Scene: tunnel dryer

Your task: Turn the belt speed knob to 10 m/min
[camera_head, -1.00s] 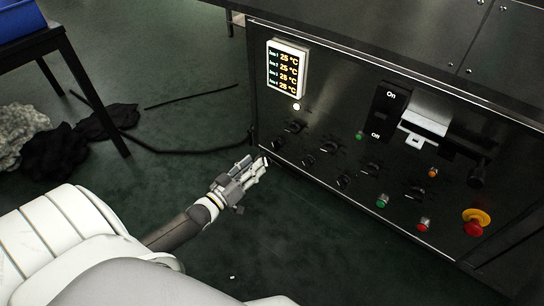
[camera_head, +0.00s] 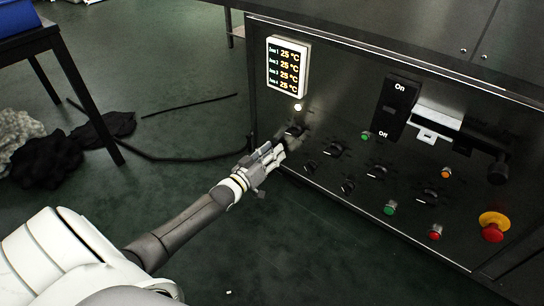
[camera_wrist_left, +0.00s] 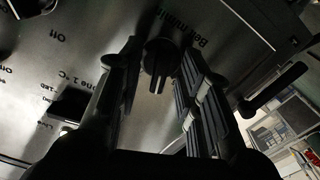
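In the left wrist view a black knob (camera_wrist_left: 158,56) with a pale pointer line sits on the metal panel, with partly readable lettering starting "Belt m/" beside it. My left gripper (camera_wrist_left: 160,78) is open, its dark fingers on either side of the knob, with gaps visible. In the head view my left gripper (camera_head: 272,157) is at the left end of the control panel (camera_head: 330,105), close to a black knob (camera_head: 294,131). I cannot tell from the head view whether this is the same knob. Scale numbers around the knob are not readable. My right gripper is not in view.
Several other black knobs (camera_head: 377,171) line the panel, with green and red buttons (camera_head: 390,208) and a red emergency stop (camera_head: 492,229) at right. A lit temperature display (camera_head: 288,67) is above. The floor left of the panel has a cable (camera_head: 190,158).

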